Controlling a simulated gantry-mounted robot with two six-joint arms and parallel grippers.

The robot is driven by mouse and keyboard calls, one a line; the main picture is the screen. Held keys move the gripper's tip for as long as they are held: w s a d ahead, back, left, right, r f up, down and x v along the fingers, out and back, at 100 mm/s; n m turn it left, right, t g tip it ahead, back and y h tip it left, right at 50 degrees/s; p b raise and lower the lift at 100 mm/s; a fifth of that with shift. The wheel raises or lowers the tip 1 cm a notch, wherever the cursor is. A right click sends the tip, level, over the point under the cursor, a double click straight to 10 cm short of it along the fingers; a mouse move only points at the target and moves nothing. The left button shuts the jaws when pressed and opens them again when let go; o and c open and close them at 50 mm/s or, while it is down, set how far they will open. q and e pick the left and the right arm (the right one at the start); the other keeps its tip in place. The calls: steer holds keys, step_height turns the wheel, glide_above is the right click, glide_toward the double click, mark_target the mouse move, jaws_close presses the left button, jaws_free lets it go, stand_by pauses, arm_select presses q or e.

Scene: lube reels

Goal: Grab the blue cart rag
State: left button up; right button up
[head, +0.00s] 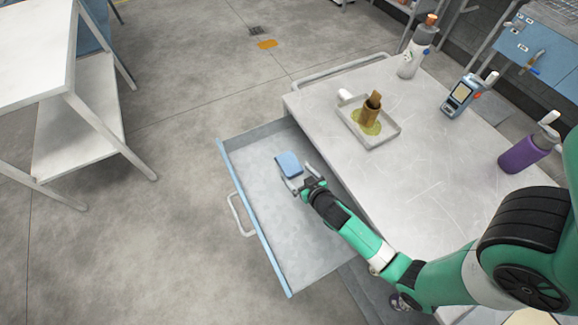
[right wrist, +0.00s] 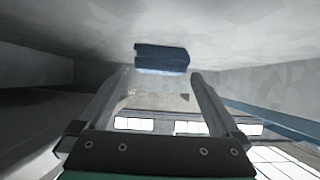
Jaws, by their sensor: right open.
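The blue cart rag (head: 288,164) is a small folded cloth lying on the floor of the open grey drawer (head: 301,253). In the right wrist view the rag (right wrist: 161,58) shows just beyond the fingertips, near the middle between them. My right gripper (head: 292,183) is in the drawer, right by the rag's near edge. It is open and empty; its two fingers (right wrist: 157,78) stand wide apart in the right wrist view. I cannot tell whether a fingertip touches the rag. My left gripper is not in view.
The drawer's blue-edged front (head: 252,217) and side walls surround the gripper. The cart top (head: 430,150) beside it holds a tray (head: 396,131) with a brown item in yellowish liquid, a white bottle (head: 413,60), a handheld meter (head: 461,94) and a purple bottle (head: 522,154).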

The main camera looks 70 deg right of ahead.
mark_target(293, 168)
steer(key=x, duration=0.2)
steer(key=b+x, duration=0.1)
steer(key=x, duration=0.2)
steer(key=shift+w+d, duration=0.35)
steer(key=shift+d, duration=0.05)
steer(key=shift+r, duration=0.1)
steer(key=c, duration=1.2)
